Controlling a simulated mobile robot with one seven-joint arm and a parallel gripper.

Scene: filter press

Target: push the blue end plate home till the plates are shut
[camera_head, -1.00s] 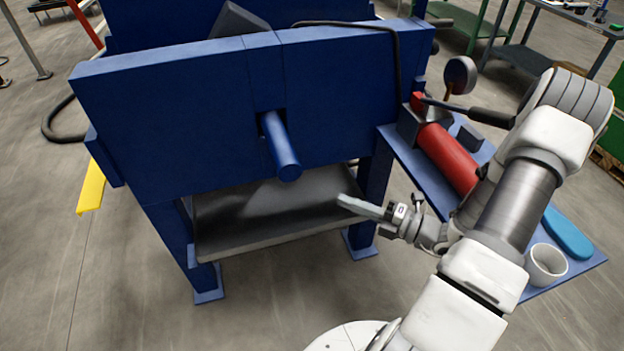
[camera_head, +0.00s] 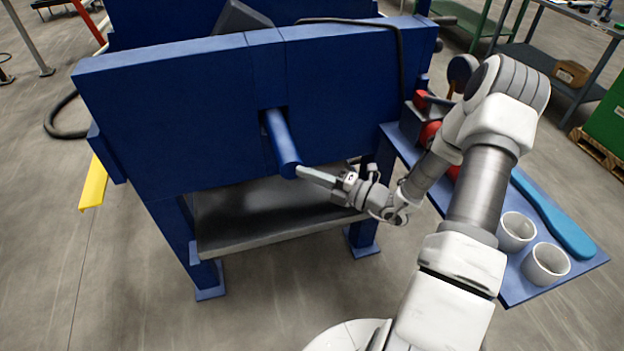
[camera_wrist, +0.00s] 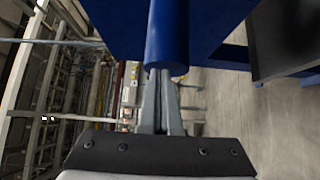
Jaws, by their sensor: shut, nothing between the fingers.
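A broad blue plate (camera_head: 180,120) spans the front of the press and faces me. A round blue bar (camera_head: 280,145) sticks out of a slot in its middle, towards me. It also shows in the wrist view (camera_wrist: 166,40). I cannot tell which blue part is the end plate, and any gap between plates is hidden. My gripper (camera_head: 301,171) is shut and empty, its fingertips at the right side of the bar's near end. In the wrist view my fingertips (camera_wrist: 160,76) meet the bar's end in the picture; I cannot tell whether they touch.
A dark tray (camera_head: 250,215) lies under the plate. At right a blue shelf (camera_head: 515,292) holds two white cups (camera_head: 516,231) (camera_head: 545,264), a light-blue paddle (camera_head: 560,225) and a red cylinder partly behind my arm. A black hose (camera_head: 398,60) hangs over the plate.

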